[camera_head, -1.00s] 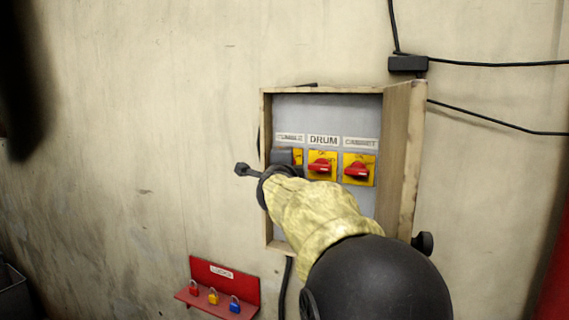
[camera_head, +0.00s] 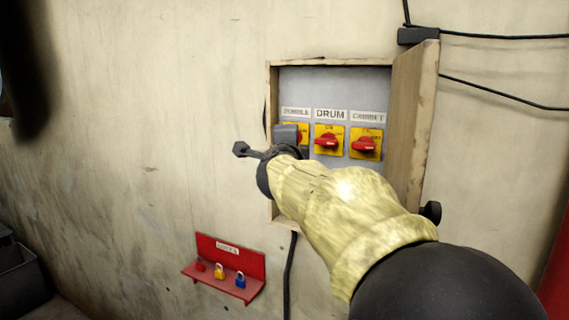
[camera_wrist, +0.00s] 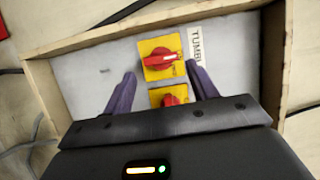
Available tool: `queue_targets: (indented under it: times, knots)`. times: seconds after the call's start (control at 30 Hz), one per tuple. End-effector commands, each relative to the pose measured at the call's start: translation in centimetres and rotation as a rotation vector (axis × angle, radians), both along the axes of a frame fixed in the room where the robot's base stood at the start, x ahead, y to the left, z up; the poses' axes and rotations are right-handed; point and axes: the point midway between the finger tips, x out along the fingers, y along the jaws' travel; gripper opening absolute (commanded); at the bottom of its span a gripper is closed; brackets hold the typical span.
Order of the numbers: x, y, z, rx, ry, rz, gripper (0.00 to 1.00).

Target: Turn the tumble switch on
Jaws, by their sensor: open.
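The tumble switch is the leftmost in the wall box, a red rotary knob on a yellow plate. In the head view only part of its plate (camera_head: 303,129) shows, mostly hidden behind my gripper (camera_head: 285,135). In the wrist view the tumble switch (camera_wrist: 162,60) shows whole, next to a sideways "TUMBLE" label (camera_wrist: 207,40).
The drum switch (camera_head: 327,142) and cabinet switch (camera_head: 365,145) sit to the right in the box. The box's wooden frame (camera_head: 271,90) and open door (camera_head: 412,120) stand around them. A red lock rack (camera_head: 245,262) with padlocks hangs below. Bare wall lies left.

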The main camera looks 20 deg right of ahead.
Motion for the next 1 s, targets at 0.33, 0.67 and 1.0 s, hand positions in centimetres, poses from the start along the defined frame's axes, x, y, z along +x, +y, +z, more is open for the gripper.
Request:
queue_targets:
  times: [0.33,0.67,1.0]
  knots:
    - [-5.9,3.4,0.0,-0.001,-0.003,0.002,0.58]
    - [-9.8,5.7,0.0,-0.002,-0.001,0.002,0.58]
    - [-9.9,5.8,0.0,-0.002,0.001,0.001,0.58]
